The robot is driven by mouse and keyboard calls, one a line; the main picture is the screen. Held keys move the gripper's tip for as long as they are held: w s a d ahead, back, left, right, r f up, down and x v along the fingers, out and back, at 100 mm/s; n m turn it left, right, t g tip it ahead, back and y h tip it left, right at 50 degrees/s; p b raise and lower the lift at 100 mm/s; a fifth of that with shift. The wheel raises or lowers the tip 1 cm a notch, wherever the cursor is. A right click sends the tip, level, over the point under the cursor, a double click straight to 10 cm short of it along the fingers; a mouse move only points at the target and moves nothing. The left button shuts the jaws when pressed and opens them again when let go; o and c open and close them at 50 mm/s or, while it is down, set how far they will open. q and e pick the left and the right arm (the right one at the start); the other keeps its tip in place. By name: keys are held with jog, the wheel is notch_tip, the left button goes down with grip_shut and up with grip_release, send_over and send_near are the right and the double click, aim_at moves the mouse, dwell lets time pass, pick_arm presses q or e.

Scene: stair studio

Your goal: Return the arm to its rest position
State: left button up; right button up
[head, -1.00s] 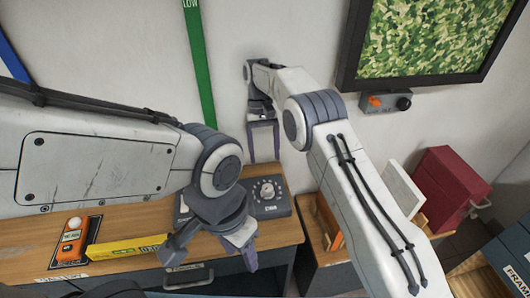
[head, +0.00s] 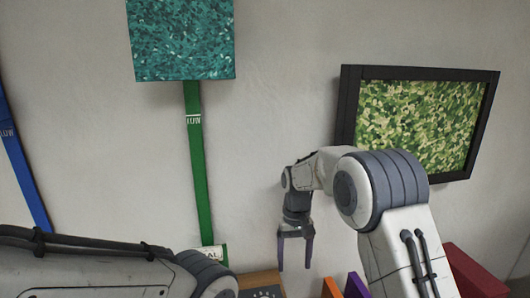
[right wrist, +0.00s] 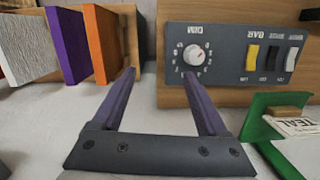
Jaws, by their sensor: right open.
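My right arm comes in from the lower right in the head view, with its gripper (head: 295,250) hanging fingers-down in front of the wall. The gripper is open and empty. In the right wrist view its two purple-grey fingers (right wrist: 160,100) stand apart with nothing between them. My left arm shows only as a link at the lower left of the head view; its gripper is out of the frame.
A framed green camouflage picture (head: 415,125) and a teal panel (head: 182,38) hang on the wall, with green (head: 196,170) and blue (head: 22,165) straps. The right wrist view shows a dial box (right wrist: 235,55) with switches, and orange (right wrist: 102,42) and purple (right wrist: 68,45) boards.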

jog(key=s+d+m+t, duration=0.1)
jog(key=s+d+t, duration=0.1)
jog(key=s+d, duration=0.5)
jog(key=s+d+t, duration=0.2)
jog(key=s+d, duration=0.2)
jog(key=s, duration=0.7)
jog(key=s+a+r+n+g, duration=0.1)
jog(key=s+a+r+n, duration=0.1)
jog(key=s+a, duration=0.4)
jog(key=s+a+r+n+g+y, duration=0.1)
jog(key=s+a+r+n, duration=0.2)
jog(key=s+a+n, duration=0.2)
jog(key=s+a, duration=0.2)
jog(key=a, duration=0.1)
jog(key=shift+s+r, duration=0.15)
jog(key=shift+s, duration=0.1)
